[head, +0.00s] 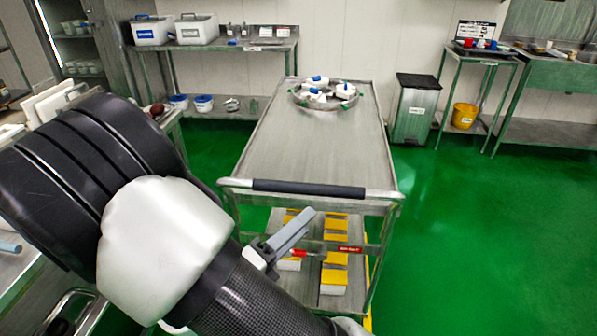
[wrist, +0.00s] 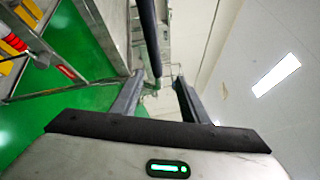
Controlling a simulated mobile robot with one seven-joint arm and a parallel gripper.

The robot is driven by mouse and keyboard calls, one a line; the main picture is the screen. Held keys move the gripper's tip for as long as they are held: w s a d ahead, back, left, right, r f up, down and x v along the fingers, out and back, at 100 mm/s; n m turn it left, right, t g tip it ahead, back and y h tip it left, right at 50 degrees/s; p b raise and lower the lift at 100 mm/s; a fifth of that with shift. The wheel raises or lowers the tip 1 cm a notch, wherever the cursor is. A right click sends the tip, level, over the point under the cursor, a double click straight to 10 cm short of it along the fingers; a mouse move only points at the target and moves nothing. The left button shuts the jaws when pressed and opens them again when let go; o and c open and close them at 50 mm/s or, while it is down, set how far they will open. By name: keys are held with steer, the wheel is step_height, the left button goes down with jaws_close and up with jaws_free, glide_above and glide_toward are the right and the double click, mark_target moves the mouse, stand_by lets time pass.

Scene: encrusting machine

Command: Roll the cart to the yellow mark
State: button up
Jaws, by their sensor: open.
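The steel cart (head: 300,150) stands on the green floor in the middle of the head view, its push handle facing me. The handle has a dark grip (head: 308,188), which also shows in the wrist view (wrist: 149,35). My gripper (head: 290,236) is open, in front of and below the handle in the head view. In the wrist view my gripper (wrist: 160,78) has the dark grip showing beyond and between its fingertips; I cannot tell whether they touch. A yellow strip (head: 368,322), possibly the yellow mark, shows at the cart's lower right; most is hidden.
A bin (head: 414,108) and side table (head: 478,58) stand behind right. Green floor (head: 480,240) is clear at right; a bench stands left.

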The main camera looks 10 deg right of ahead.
mark_target(317, 192)
steer(key=w+a+f+n+t+y, duration=0.1)
steer(key=a+f+n+t, duration=0.1)
steer(key=a+n+t, duration=0.15)
steer(key=w+d+r+n+b, duration=0.1)
steer(key=w+d+r+b, duration=0.1)
steer(key=w+d, duration=0.8)
steer(key=w+b, duration=0.1)
steer(key=w, duration=0.2)
steer(key=shift+d+r+y, duration=0.2)
steer(key=shift+r+y, duration=0.1)
steer(key=shift+r, duration=0.1)
steer(key=shift+n, duration=0.25)
jaws_close()
